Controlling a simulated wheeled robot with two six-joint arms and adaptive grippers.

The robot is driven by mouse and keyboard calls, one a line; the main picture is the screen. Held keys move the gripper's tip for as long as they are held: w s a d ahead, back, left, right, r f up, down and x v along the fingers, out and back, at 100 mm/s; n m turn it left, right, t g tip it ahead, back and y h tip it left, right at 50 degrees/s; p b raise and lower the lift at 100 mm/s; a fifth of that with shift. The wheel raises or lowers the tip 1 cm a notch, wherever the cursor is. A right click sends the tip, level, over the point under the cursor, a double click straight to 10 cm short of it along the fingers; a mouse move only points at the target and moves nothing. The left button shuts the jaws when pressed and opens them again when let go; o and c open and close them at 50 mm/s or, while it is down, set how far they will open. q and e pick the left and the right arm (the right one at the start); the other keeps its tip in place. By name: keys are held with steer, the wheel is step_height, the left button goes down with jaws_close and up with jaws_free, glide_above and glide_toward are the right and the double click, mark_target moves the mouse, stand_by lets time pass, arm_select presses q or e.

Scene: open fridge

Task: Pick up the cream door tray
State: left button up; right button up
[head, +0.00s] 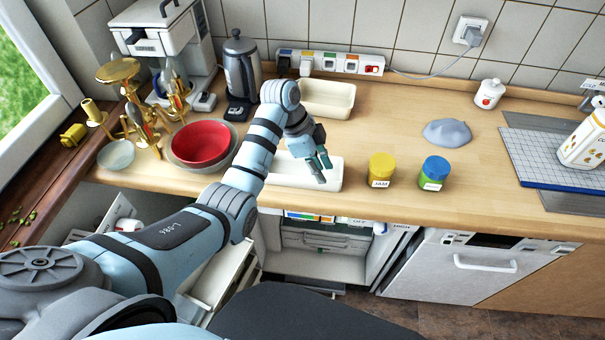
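A cream tray (327,106), a long open bin, stands on the wooden counter at the back, in front of the power strip. A second tray, white (330,181), lies nearer the counter's front edge. My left arm comes in from the left, and its gripper (320,162) points down over the white tray, to the front of the cream tray and apart from it. Its two fingers show a gap with nothing between them. My arm hides part of the white tray. My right gripper is not in view.
A yellow jar (381,170) and a blue-lidded jar (433,174) stand right of the white tray. The open fridge (322,262) is below the counter. Counter between cream tray and grey cloth (447,132) is clear.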

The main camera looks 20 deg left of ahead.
arm_select(q)
steer(key=x, duration=0.4)
steer(key=shift+w+d+f, duration=0.15)
steer(key=shift+d+f, duration=0.05)
steer(key=shift+d, duration=0.05)
steer(key=shift+r, duration=0.1)
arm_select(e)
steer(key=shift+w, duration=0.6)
arm_select(q)
steer(key=shift+s, duration=0.2)
steer(key=shift+c, duration=1.2)
jaws_close()
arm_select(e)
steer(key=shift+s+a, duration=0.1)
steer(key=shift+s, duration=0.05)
arm_select(q)
steer(key=shift+r, duration=0.15)
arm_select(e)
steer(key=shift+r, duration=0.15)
